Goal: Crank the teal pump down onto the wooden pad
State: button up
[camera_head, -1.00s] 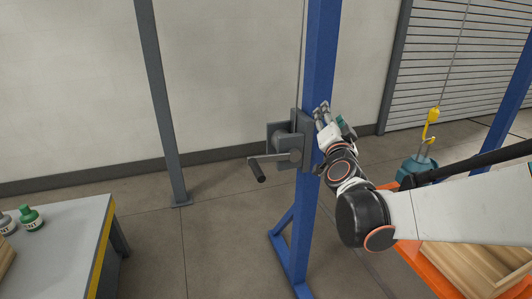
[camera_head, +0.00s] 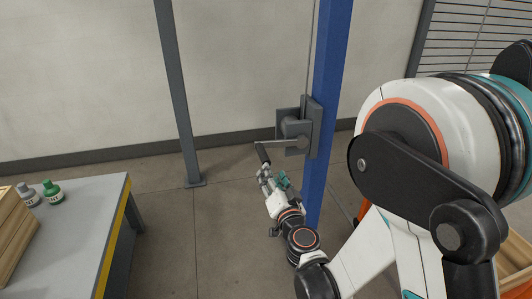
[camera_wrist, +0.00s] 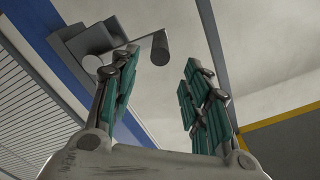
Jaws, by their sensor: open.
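The grey hand winch (camera_head: 294,124) is mounted on the blue post, with a crank arm (camera_head: 281,143) reaching left to a dark handle (camera_head: 262,153). My gripper (camera_head: 268,171) is just below the handle, pointing up at it. In the wrist view my gripper (camera_wrist: 161,62) is open, and the handle (camera_wrist: 160,46) shows between and beyond the teal-padded fingertips. I cannot tell whether they touch it. The teal pump is not visible now, and the wooden pad cannot be made out.
The blue post (camera_head: 329,75) stands right beside my forearm. A grey table (camera_head: 75,230) with a yellow edge, small bottles (camera_head: 53,192) and a wooden crate (camera_head: 14,235) is at left. A thin grey post (camera_head: 181,95) stands behind. Light wood (camera_head: 516,258) shows at the right edge.

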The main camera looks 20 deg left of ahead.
aim_at(263, 154)
jog(key=p+x, duration=0.2)
jog(key=x, duration=1)
jog(key=shift+w+p, duration=0.3)
grip_shut()
